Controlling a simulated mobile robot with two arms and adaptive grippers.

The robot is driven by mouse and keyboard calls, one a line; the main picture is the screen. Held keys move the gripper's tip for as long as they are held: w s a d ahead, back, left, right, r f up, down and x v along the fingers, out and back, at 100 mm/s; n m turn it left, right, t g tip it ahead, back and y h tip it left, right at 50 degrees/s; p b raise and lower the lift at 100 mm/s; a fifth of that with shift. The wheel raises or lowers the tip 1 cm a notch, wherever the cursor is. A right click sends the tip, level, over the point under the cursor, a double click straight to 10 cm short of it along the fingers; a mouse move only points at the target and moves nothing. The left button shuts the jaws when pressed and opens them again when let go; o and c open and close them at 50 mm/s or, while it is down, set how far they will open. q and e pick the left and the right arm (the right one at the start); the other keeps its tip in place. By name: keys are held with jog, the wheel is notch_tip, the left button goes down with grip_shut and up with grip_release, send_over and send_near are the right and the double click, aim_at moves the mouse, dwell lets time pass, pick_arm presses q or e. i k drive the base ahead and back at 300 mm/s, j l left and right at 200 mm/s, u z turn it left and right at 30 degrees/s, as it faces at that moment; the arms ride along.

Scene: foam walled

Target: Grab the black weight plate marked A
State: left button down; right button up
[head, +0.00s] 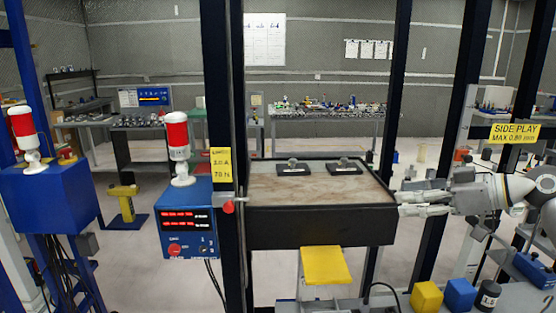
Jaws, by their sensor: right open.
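Two small black plates with metal knobs lie on the brown worktop (268,187) of a dark bench in the head view. One black plate (293,171) is left of the other black plate (345,170). Each has a pale label on its front, too small to read, so I cannot tell which is marked A. My right gripper (402,204) comes in from the right. It is open and empty by the worktop's right front corner, apart from both plates. My left gripper is not in view.
Dark upright posts (222,120) stand at the bench's left and right. A blue control box (187,225) with a red-topped lamp is left of it. A yellow pad (325,265) is below the front. Yellow (426,297) and blue (460,294) blocks sit lower right. The worktop's front is clear.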

aim_at(293, 169)
jog(key=i+j, duration=0.35)
jog(key=i, duration=0.15)
jog(key=i+j, duration=0.35)
jog(key=i, duration=0.15)
